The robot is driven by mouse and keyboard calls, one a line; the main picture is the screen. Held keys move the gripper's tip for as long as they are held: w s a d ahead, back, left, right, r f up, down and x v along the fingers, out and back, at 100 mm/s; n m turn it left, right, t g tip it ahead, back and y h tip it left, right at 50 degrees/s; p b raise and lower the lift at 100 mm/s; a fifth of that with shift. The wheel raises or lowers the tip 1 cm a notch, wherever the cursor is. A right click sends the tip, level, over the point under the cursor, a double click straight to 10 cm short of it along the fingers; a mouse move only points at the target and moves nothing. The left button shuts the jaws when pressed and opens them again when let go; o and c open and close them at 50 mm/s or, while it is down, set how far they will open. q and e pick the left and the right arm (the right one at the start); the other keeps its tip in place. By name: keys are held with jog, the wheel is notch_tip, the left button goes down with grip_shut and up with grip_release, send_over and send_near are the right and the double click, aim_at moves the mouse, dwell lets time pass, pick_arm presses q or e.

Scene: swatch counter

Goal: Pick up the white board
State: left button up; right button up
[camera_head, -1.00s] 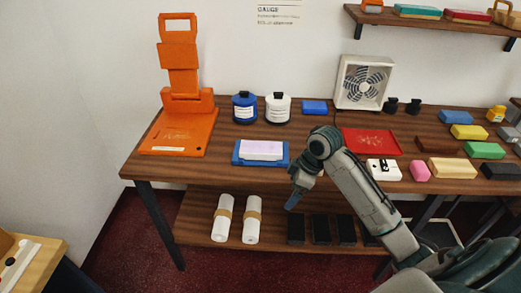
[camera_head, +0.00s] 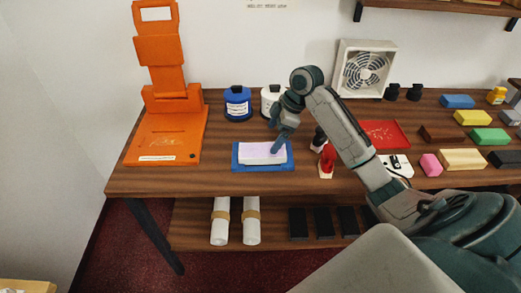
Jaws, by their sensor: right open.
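The white board (camera_head: 262,158), a pale block with a lilac-tinted top, lies flat in a blue tray (camera_head: 237,161) near the front left of the wooden counter. My right gripper (camera_head: 276,140) is open and points down over the right end of the board. One fingertip overlaps the board's right part in the picture; I cannot tell whether it touches. My left gripper is not in view.
An orange stand (camera_head: 160,145) is to the left. A blue jar (camera_head: 238,106) and a white jar (camera_head: 270,96) stand behind the board. A small red-topped item (camera_head: 327,160) stands right of the tray, near my arm. A red tray (camera_head: 386,134) lies farther right.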

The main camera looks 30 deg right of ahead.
aim_at(263, 150)
jog(key=shift+a+f, duration=0.25)
jog(key=shift+f, duration=0.25)
jog(key=shift+w+f, duration=0.15)
jog(key=shift+f, duration=0.15)
jog(key=shift+w+a+f, duration=0.2)
jog(key=shift+f, duration=0.1)
jog(key=p+x, duration=0.1)
jog(key=x, duration=0.2)
jog(key=shift+w+a+f+p, duration=0.1)
jog(key=shift+w+f+p, duration=0.15)
jog(key=shift+p, duration=0.1)
jog(key=shift+a+f, duration=0.15)
jog(key=shift+f, duration=0.15)
jog(key=shift+w+f, duration=0.1)
jog(key=shift+f, duration=0.1)
jog(key=shift+c, duration=1.1)
jog(key=c, duration=0.9)
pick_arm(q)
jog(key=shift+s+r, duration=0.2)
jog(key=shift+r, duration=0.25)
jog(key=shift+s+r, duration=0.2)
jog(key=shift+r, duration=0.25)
pick_arm(e)
jog(key=shift+c, duration=0.2)
